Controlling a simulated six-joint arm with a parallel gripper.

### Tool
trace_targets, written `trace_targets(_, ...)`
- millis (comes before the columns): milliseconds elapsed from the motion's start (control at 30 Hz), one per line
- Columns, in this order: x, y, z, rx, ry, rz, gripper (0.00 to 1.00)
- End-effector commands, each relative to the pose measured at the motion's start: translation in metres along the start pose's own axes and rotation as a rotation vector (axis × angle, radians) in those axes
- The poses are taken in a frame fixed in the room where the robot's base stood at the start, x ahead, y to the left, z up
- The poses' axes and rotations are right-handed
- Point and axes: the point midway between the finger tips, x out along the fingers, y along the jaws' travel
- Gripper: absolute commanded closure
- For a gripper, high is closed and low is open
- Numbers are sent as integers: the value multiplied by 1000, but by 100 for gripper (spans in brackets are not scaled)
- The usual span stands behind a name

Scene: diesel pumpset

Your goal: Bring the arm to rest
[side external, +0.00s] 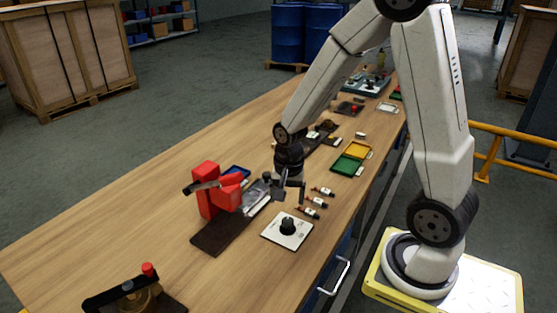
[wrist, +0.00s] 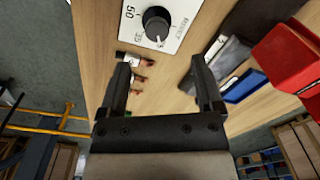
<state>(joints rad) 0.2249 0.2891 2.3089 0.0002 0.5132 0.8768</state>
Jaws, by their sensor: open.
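My arm reaches down over the wooden workbench (side external: 130,205). My gripper (side external: 287,187) is low above the bench, between the red pumpset (side external: 215,190) and several small dark parts with tags (side external: 315,202). In the wrist view my gripper (wrist: 165,85) is open, with nothing between its two dark fingers. The white plate with a black knob (side external: 288,230) lies on the bench in front of the gripper. In the wrist view the knob plate (wrist: 160,22) is at the top, beyond the fingertips, with printed marks including 50.
A green and yellow tray (side external: 351,157) lies behind the gripper. A blue tray (side external: 236,172) is beside the pumpset. A brass part with a red cap (side external: 135,290) stands at the near left. The bench's left part is clear. A yellow rail (side external: 495,150) stands right.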

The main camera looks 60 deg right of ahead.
Motion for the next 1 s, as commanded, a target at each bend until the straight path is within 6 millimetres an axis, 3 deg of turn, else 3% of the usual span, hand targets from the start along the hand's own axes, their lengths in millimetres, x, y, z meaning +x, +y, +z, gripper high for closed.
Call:
trace_targets(600, -32, -4, 71, -960, 151, -110, 16)
trace_targets(800, -35, -2, 80, -1087, 176, -117, 16)
trace_targets(1000, -35, -2, 80, -1101, 178, -117, 16)
